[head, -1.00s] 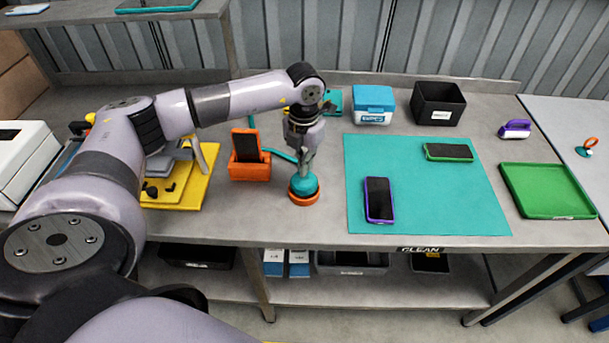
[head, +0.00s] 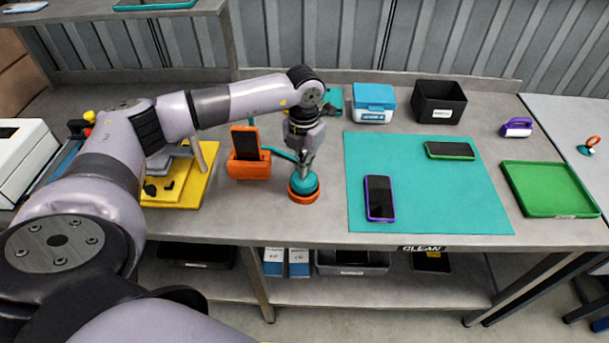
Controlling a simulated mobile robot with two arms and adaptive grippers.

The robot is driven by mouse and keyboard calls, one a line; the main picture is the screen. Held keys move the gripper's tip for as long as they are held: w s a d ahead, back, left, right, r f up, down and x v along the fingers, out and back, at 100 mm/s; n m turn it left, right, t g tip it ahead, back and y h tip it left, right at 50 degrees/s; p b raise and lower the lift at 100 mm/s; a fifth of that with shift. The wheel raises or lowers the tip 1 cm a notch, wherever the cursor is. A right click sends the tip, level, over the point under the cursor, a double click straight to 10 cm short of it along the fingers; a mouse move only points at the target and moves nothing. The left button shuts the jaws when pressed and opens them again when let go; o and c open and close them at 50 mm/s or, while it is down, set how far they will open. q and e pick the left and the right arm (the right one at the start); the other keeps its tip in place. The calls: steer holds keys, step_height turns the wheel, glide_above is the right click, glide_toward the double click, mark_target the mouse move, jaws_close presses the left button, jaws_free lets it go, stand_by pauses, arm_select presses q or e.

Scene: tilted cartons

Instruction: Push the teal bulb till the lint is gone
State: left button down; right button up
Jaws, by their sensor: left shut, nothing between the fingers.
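The teal bulb (head: 304,184) sits in an orange ring-shaped base on the grey workbench, left of the teal mat. A teal tube runs from it toward the orange holder (head: 248,166), where a dark phone (head: 245,144) stands upright. My left gripper (head: 306,168) points down with its fingers shut and empty. Its tips are at the top of the bulb; whether they press into it I cannot tell. Any lint on the phone is too small to make out. My right gripper is not in view.
A purple-edged phone (head: 380,198) and a green-edged phone (head: 449,151) lie on the teal mat (head: 430,205). A green tray (head: 550,190) is to the right. A teal-lidded box (head: 373,104) and a black bin (head: 438,102) stand behind. A yellow board (head: 190,193) lies left of the holder.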

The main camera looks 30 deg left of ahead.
arm_select(q)
steer(key=shift+f+b, duration=0.75)
steer(key=shift+f, duration=0.4)
steer(key=shift+r, duration=0.25)
steer(key=shift+r+p, duration=1.1)
steer(key=shift+r, duration=0.45)
steer(key=shift+f, duration=0.2)
